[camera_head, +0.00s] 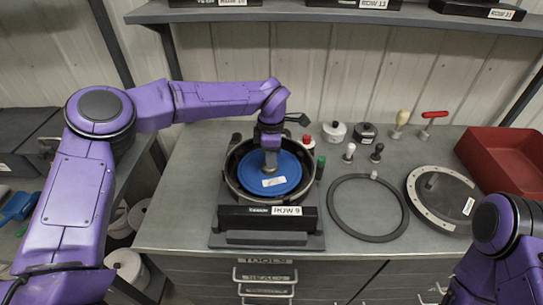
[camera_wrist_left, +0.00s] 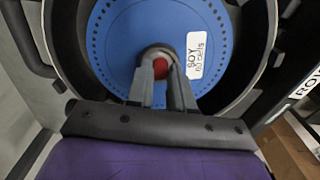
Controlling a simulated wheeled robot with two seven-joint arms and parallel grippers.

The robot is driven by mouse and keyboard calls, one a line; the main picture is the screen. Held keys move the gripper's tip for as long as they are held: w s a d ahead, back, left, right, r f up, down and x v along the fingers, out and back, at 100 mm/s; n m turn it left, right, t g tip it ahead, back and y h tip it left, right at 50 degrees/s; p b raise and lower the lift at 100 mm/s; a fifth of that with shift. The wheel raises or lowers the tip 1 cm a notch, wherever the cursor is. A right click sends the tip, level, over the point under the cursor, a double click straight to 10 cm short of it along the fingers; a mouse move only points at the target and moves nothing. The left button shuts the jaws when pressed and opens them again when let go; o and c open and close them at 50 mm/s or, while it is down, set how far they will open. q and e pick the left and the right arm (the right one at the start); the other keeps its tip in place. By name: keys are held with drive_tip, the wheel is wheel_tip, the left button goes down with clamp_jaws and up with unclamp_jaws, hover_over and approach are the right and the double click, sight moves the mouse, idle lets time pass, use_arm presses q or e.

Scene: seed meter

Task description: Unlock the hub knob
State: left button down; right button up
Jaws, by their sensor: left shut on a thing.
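The hub knob (camera_wrist_left: 160,68) shows as a red piece at the centre of the blue seed disc (camera_wrist_left: 125,45) in the left wrist view. The blue disc (camera_head: 290,170) lies in the round dark meter housing (camera_head: 232,180) in the head view, with a white label marked SOY. My left gripper (camera_head: 270,166) reaches down from above to the disc's centre. Its two fingers (camera_wrist_left: 162,82) are shut on the hub knob, one on each side. In the head view the gripper hides the knob. My right arm shows only in part at the lower right; its gripper is out of view.
A dark labelled block (camera_head: 250,218) stands in front of the housing. A black ring (camera_head: 334,222) and a grey disc cover (camera_head: 412,190) lie to the right. Small knobs, pots and tools stand behind them. A red bin (camera_head: 485,165) is at the far right.

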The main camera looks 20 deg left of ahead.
use_arm(q)
drive_tip(key=shift+f, duration=0.15)
drive_tip(key=n+b, duration=0.1)
drive_tip(key=n, duration=0.3)
drive_tip(key=shift+f+b, duration=0.1)
drive_tip(key=shift+b, duration=0.3)
drive_tip(key=n+b, duration=0.2)
drive_tip(key=n, duration=0.2)
drive_tip(key=shift+s+f+n, duration=0.1)
drive_tip(key=shift+n, duration=0.3)
drive_tip(key=n+b, duration=0.2)
drive_tip(key=n, duration=0.2)
drive_tip(key=shift+b, duration=0.4)
drive_tip(key=shift+n+b, duration=1.4)
drive_tip(key=shift+n, duration=1)
drive_tip(key=c, duration=1)
unclamp_jaws()
drive_tip(key=shift+w, duration=0.25)
